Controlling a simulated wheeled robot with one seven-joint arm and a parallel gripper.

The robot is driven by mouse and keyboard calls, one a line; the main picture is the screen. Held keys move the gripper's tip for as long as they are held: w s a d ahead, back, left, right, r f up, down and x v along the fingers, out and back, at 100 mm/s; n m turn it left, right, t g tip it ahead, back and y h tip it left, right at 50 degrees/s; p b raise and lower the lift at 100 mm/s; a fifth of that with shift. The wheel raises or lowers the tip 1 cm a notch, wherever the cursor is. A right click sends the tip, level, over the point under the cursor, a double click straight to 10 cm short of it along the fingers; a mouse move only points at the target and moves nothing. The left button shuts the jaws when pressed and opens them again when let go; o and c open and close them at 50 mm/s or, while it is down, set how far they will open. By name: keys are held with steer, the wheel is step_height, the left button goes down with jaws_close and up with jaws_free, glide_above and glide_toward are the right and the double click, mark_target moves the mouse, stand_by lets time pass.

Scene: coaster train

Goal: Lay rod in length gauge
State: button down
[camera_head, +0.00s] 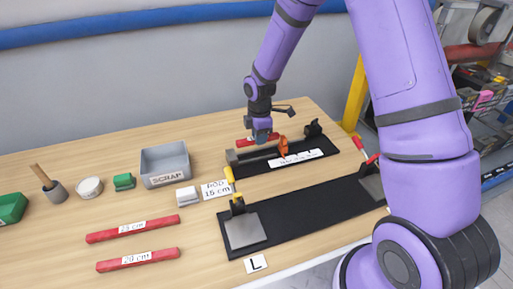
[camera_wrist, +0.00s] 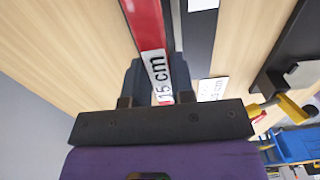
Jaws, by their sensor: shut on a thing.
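My gripper (camera_head: 262,138) is shut on a red rod (camera_head: 243,142) with a white label. In the wrist view the label on the rod (camera_wrist: 146,25) reads 15 cm, and the rod lies between the two fingers (camera_wrist: 157,80). In the head view the rod is at the back edge of the length gauge, a black board (camera_head: 322,153) with a white scale strip (camera_head: 297,158), an orange slider (camera_head: 283,146) and a dark stop (camera_head: 313,129). The gripper covers the rod's middle, and I cannot tell whether the rod touches the gauge.
A larger black board (camera_head: 300,208) with yellow (camera_head: 232,182) and red-handled clamps lies in front. Two longer red rods (camera_head: 133,229) lie at the front left. A grey SCRAP bin (camera_head: 165,164), a ROD 15 cm card (camera_head: 216,189), green blocks and a mallet (camera_head: 53,188) stand left.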

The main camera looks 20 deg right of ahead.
mark_target(260, 156)
steer(key=shift+f, duration=2.35)
steer(key=shift+f, duration=0.25)
steer(key=shift+s+d+f, duration=0.1)
steer(key=shift+s+f, duration=0.1)
steer(key=shift+f, duration=0.15)
